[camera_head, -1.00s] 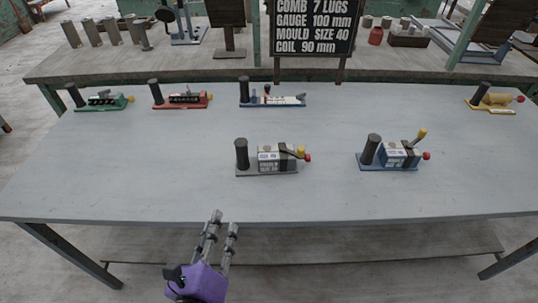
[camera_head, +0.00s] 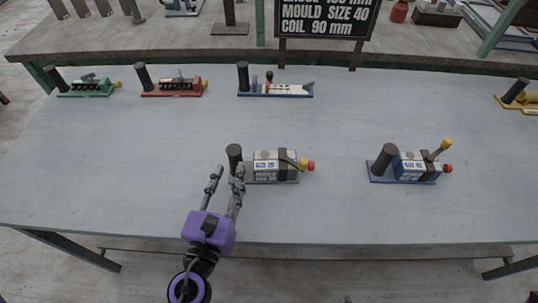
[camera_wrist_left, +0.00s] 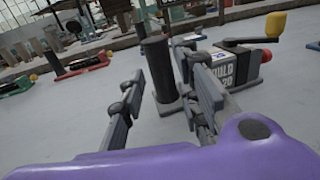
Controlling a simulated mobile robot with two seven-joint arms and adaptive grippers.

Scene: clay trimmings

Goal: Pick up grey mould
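The grey mould (camera_head: 275,165) stands upright on the table in front of me, with a grey base, a black upright handle (camera_head: 233,157) at its left, a labelled box, and a yellow and a red knob at its right. In the left wrist view, its black handle (camera_wrist_left: 157,70) shows between my finger lines, a little beyond the tips. My left gripper (camera_head: 227,173) is open and empty, with its fingertips just in front of and beside the handle. I cannot tell whether a finger touches it. My right gripper is not in view.
A blue mould (camera_head: 410,167) stands to the right. Green (camera_head: 87,88), red (camera_head: 173,86) and blue-white (camera_head: 276,89) devices line the back, with a yellow one (camera_head: 520,98) at far right. A sign (camera_head: 325,18) stands behind. The table (camera_head: 130,180) is clear at front left.

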